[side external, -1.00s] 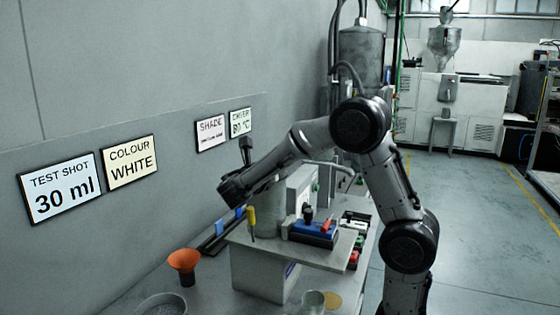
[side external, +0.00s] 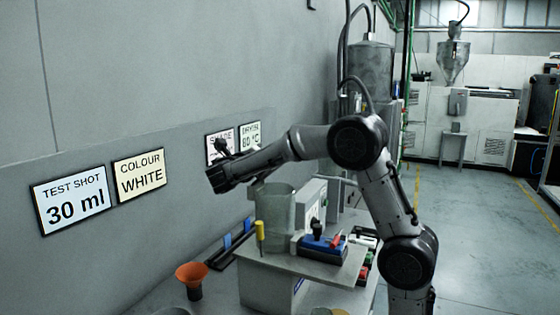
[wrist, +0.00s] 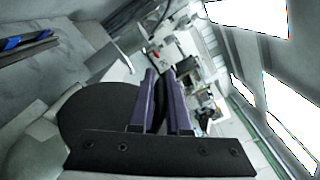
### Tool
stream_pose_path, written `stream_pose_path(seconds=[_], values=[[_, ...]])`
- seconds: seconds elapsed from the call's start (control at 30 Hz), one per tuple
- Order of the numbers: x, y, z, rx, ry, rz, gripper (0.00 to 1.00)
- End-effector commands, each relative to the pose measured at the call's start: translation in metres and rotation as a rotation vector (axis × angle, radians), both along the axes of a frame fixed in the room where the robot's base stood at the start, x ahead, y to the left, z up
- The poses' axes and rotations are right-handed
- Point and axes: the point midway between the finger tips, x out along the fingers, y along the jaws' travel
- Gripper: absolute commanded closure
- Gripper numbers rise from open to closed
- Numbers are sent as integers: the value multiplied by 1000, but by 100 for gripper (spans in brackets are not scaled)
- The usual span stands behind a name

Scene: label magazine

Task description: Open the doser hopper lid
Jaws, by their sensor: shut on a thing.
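The doser hopper (side external: 278,208) is a grey-green cylinder on the bench unit in the side view, partly hidden behind my forearm. Its upper rim shows just below my arm. The lid (wrist: 95,112) is a dark round disc in the wrist view, and its edge runs in between my fingers. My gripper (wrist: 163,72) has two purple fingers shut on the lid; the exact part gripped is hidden. In the side view my gripper (side external: 218,181) is a dark shape above and left of the hopper. The lid cannot be made out clearly there.
An orange funnel (side external: 192,273) stands at the front left. A yellow-handled tool (side external: 260,232) is beside the hopper. A blue item (side external: 323,243) sits on the unit's right part. The wall with signs (side external: 140,175) is close behind my gripper.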

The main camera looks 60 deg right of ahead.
Motion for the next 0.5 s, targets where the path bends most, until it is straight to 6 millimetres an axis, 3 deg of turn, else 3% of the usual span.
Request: stream_pose_path(seconds=[0.2,0.5], values=[[20,0,11,-4,200,-1,100],[50,0,14,-6,192,0,100]])
